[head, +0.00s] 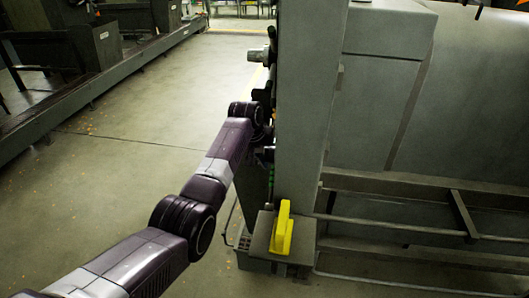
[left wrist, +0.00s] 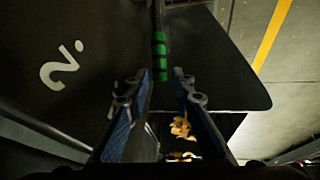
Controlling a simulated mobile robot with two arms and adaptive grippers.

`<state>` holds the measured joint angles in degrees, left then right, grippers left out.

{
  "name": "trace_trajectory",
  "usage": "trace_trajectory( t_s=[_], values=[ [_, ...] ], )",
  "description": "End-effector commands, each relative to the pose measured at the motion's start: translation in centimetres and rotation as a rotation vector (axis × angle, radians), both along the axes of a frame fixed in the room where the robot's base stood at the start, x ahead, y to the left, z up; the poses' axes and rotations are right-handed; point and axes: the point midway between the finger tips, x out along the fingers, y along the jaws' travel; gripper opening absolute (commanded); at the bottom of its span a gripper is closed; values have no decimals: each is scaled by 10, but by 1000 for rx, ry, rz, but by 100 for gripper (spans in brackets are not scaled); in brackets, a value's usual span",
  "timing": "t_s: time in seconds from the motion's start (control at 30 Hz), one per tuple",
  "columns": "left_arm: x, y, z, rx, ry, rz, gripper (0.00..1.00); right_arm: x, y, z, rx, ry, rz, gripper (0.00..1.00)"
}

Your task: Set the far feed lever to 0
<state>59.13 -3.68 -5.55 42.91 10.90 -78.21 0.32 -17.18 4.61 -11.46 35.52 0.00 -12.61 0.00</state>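A rod with green bands (left wrist: 159,55), which looks like a feed lever, shows in the left wrist view beyond the fingertips. A white marking "2." (left wrist: 62,66) is on the dark panel to its left. My left gripper (left wrist: 164,82) is open, with a gap between its two fingers. The rod's green end lies in line with that gap; I cannot tell whether a finger touches it. In the head view the left arm reaches to the grey post's left side, where the gripper is mostly hidden. A 0 mark is not visible. My right gripper is not in view.
A tall grey-green machine post (head: 305,110) stands right of my left arm. A yellow handle (head: 283,228) sits low at its foot. A large machine body (head: 460,90) fills the right. The floor (head: 150,140) on the left is open, with another machine (head: 75,50) beyond.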

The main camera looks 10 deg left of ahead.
Motion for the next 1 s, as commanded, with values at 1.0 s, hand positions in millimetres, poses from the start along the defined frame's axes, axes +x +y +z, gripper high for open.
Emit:
trace_trajectory(
  t_s=[1.0],
  values=[
    [-30,14,68,0,2,0,23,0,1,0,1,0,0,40]
  ],
)
